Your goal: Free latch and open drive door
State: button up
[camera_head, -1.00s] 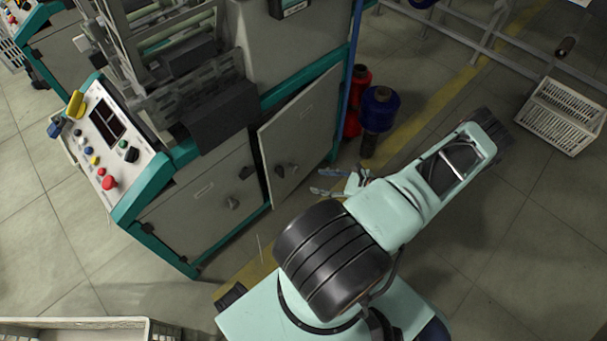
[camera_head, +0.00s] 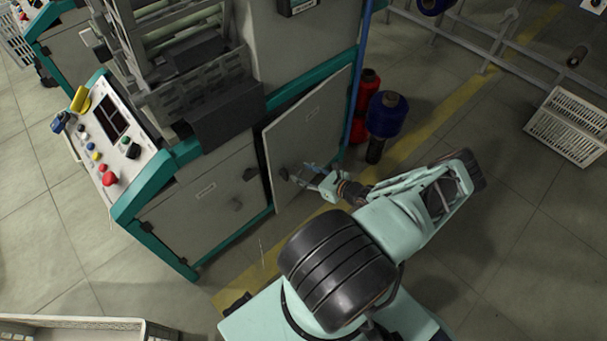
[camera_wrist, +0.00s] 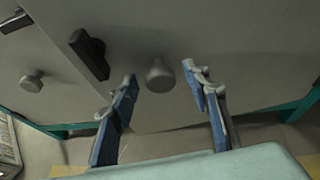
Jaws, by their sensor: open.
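The grey drive door (camera_head: 312,120) is the right-hand panel of the machine's lower cabinet. It stands ajar, with a dark gap along its left edge. A black latch handle (camera_wrist: 88,52) and a round grey knob (camera_wrist: 160,75) are on its face in the wrist view. My gripper (camera_head: 308,172) is at the lower part of the door. In the wrist view my gripper (camera_wrist: 159,77) is open, with its blue-padded fingers on either side of the knob. I cannot tell whether they touch it. The latch lies left of the fingers.
A second cabinet door (camera_head: 200,205) with its own latch and knob is to the left, closed. A control panel (camera_head: 108,135) juts out above it. Blue (camera_head: 386,115) and red (camera_head: 366,95) bobbins stand right of the door. A white crate (camera_head: 568,125) is at far right.

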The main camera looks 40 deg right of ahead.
jog(key=shift+w, duration=0.2)
grip_shut()
dwell(0.3)
jog(key=shift+s+f, duration=0.1)
jog(key=shift+s, duration=0.1)
